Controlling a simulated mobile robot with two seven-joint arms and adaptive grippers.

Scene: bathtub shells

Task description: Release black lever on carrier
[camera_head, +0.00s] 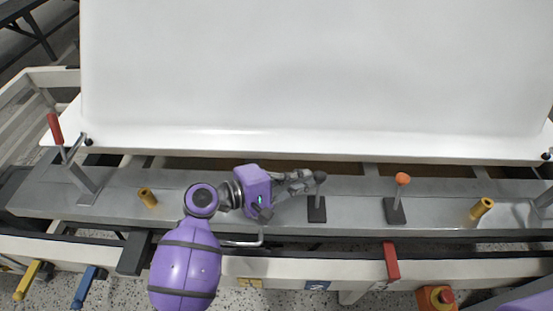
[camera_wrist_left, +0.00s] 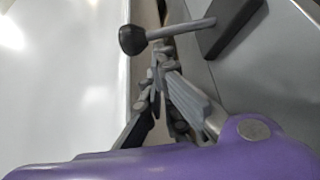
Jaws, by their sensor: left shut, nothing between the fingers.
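The black lever has a round black knob (camera_head: 320,177) on a grey rod above a dark base plate (camera_head: 316,212) on the carrier's grey metal beam (camera_head: 355,210). In the left wrist view the black knob (camera_wrist_left: 132,40) and its rod show just beyond my fingertips. My left gripper (camera_head: 310,180) is shut and empty, its fingertips right beside the knob in the head view. In the left wrist view the left gripper (camera_wrist_left: 158,62) points at the rod just below the knob; I cannot tell whether it touches. My right gripper is not in view.
A white tub shell (camera_head: 300,70) fills the back. An orange-knobbed lever (camera_head: 403,179) stands right of the black one. A red-handled clamp (camera_head: 55,128) is at the left. Brass-coloured pins (camera_head: 147,197) (camera_head: 482,208) stand on the beam. Coloured handles (camera_head: 391,260) line the front.

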